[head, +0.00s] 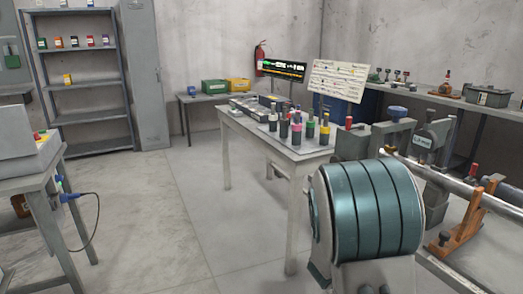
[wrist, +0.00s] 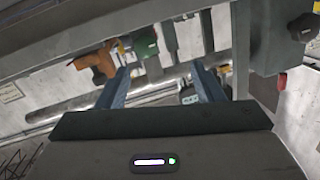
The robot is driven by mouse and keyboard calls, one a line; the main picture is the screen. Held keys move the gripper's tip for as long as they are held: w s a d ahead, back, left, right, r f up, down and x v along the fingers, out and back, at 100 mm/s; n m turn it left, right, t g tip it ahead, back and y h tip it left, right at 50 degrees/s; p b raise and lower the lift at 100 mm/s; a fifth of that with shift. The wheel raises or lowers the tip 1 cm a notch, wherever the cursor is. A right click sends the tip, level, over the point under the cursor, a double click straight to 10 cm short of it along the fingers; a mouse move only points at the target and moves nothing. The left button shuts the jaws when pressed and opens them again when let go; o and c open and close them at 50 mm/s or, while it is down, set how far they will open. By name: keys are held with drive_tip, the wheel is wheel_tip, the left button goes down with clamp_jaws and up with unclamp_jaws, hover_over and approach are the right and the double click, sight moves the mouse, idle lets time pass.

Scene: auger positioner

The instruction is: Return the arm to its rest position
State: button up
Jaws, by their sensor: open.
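My gripper (wrist: 160,72) shows in the wrist view with its two blue-grey fingers spread apart and nothing held between them. Past the fingertips, a grey metal shaft (wrist: 68,106) runs across the view, with an orange support (wrist: 94,65) and a green part (wrist: 145,44) close by. I cannot tell the exact gap between the fingers and these parts. In the head view, I cannot make out my gripper. A large teal, banded rounded body (head: 372,208) fills the lower right there and hides part of the bench behind it.
The shaft (head: 450,181) lies along the right bench in the head view, beside an orange stand (head: 470,222). A grey table (head: 252,131) holds several bottles. Shelves (head: 88,87) stand at the back left and a workbench (head: 30,180) at left. The floor (head: 165,215) between is clear.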

drive_tip(key=s+a+r+n+t+y+p, duration=0.1)
drive_tip(key=s+a+r+n+y+p, duration=0.1)
drive_tip(key=a+r+n+y+p, duration=0.95)
drive_tip(key=s+a+r+n+g+y+p, duration=0.1)
drive_tip(key=s+a+r+g+p, duration=0.2)
drive_tip(key=s, duration=0.7)
drive_tip(key=s+a+r+n+g+y+p, duration=0.1)
drive_tip(key=s+a+r+g+y+p, duration=0.1)
drive_tip(key=s+a+r+g+p, duration=0.2)
drive_tip(key=s+a+r+p, duration=0.1)
drive_tip(key=s+r, duration=0.2)
drive_tip(key=s, duration=0.2)
drive_tip(key=shift+s+a+p, duration=0.3)
drive_tip(key=shift+s+a, duration=0.05)
drive_tip(key=shift+s, duration=0.05)
